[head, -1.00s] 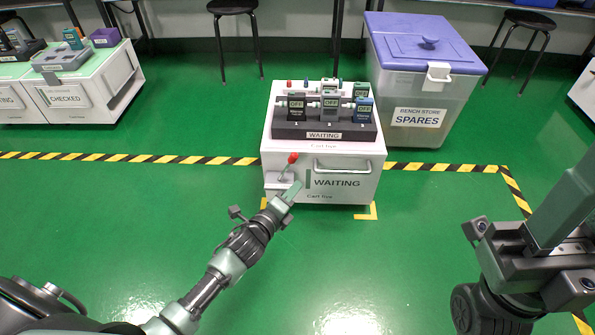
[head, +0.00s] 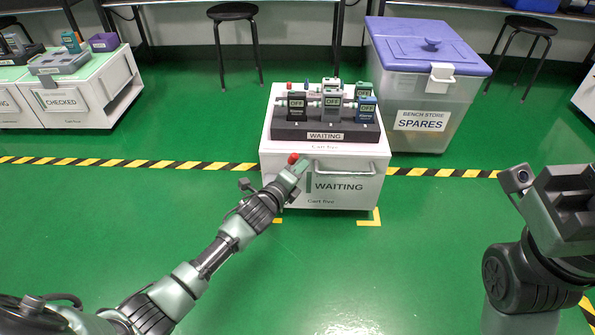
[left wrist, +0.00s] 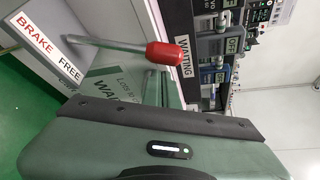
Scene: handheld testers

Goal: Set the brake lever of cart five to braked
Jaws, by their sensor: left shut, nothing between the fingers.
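Cart five (head: 335,192) is a white cart marked WAITING, standing on the green floor. Its brake lever has a red knob (head: 293,159) at the cart's front left top. In the left wrist view the lever's metal rod and red knob (left wrist: 167,56) rise from a grey plate (left wrist: 48,42) labelled BRAKE and FREE. I cannot tell which label the lever stands at. My left gripper (head: 301,168) is shut and empty, its tip close beside the knob and covering the lever's lower part; contact is unclear. My right gripper (head: 565,205) is at the right, its fingers not clearly seen.
A dark rack (head: 300,134) of handheld testers tops the cart. A SPARES bin (head: 425,95) with a purple lid stands close behind right. A CHECKED cart (head: 95,95) is at the far left. The floor in front is clear.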

